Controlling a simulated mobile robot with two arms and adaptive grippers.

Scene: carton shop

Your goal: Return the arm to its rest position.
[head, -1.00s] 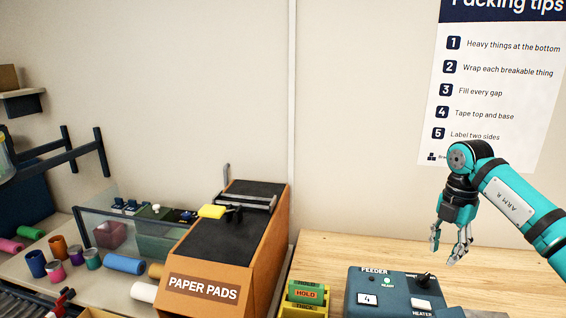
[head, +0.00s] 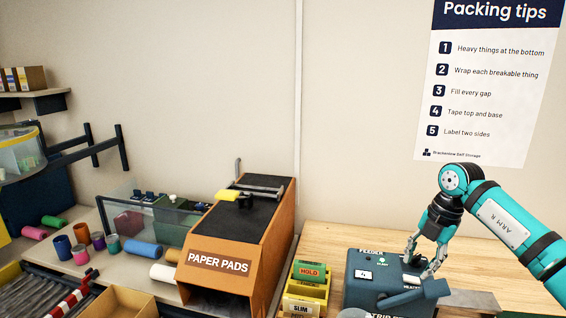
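My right arm (head: 510,222) is teal and black and comes in from the right edge. Its gripper (head: 419,262) points down over the back right part of the dark blue feeder box (head: 362,290). The fingers are apart, one on each side of the spot where the box's dark knob sits. The fingers largely hide the knob, and I cannot tell whether they touch it. My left arm and gripper are not in view.
The feeder box stands on a wooden bench (head: 330,236). Left of it are a yellow card holder (head: 303,298) and the paper pads dispenser (head: 232,262). Colored rolls and cans lie further left. A packing tips poster (head: 487,85) hangs on the wall behind.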

